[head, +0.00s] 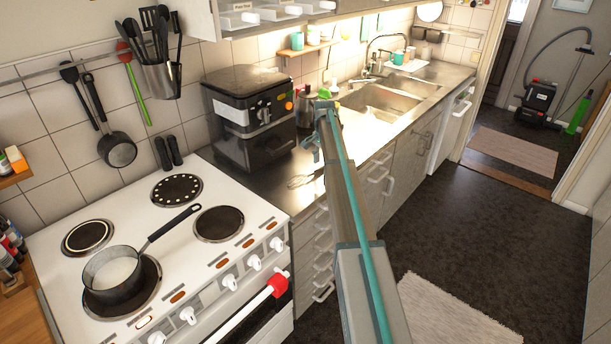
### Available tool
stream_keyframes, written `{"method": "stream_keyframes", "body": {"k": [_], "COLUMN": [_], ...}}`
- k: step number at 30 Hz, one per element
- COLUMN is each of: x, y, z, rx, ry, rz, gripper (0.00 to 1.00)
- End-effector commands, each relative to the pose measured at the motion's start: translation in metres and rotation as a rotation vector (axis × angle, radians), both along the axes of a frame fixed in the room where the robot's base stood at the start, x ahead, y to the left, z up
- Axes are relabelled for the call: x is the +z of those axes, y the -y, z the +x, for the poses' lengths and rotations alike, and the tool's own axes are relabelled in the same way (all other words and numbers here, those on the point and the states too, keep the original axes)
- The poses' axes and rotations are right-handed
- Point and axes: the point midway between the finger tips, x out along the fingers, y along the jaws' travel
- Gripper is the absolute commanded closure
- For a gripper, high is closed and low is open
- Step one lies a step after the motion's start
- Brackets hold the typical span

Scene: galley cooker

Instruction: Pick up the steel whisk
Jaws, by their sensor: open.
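The steel whisk (300,182) lies on the steel counter (262,184), in front of the black and silver appliance and near the counter's front edge. It is small and thin in this view, and my arm passes just to its right, so part of it may be hidden. My gripper (324,120) is at the far end of my arm, above the counter to the right of the appliance. It is open, apart from the whisk and farther along the counter. Its fingers are small here, and I see nothing held.
The black and silver appliance (250,115) stands behind the whisk. Bottles (306,108) stand close to my gripper. The white stove (180,255) with a saucepan (115,275) is at left. The sink (385,100) is farther back. The dark floor (470,220) at right is open.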

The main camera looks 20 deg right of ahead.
Motion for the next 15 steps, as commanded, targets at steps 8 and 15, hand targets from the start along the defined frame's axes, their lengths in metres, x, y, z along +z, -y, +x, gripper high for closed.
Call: {"method": "stream_keyframes", "body": {"k": [8, 15], "x": [-0.023, -0.023], "y": [0.000, 0.000], "z": [0.000, 0.000], "rx": [0.000, 0.000], "ry": [0.001, 0.001], "rz": [-0.001, -0.001], "gripper": [0.47, 0.60]}}
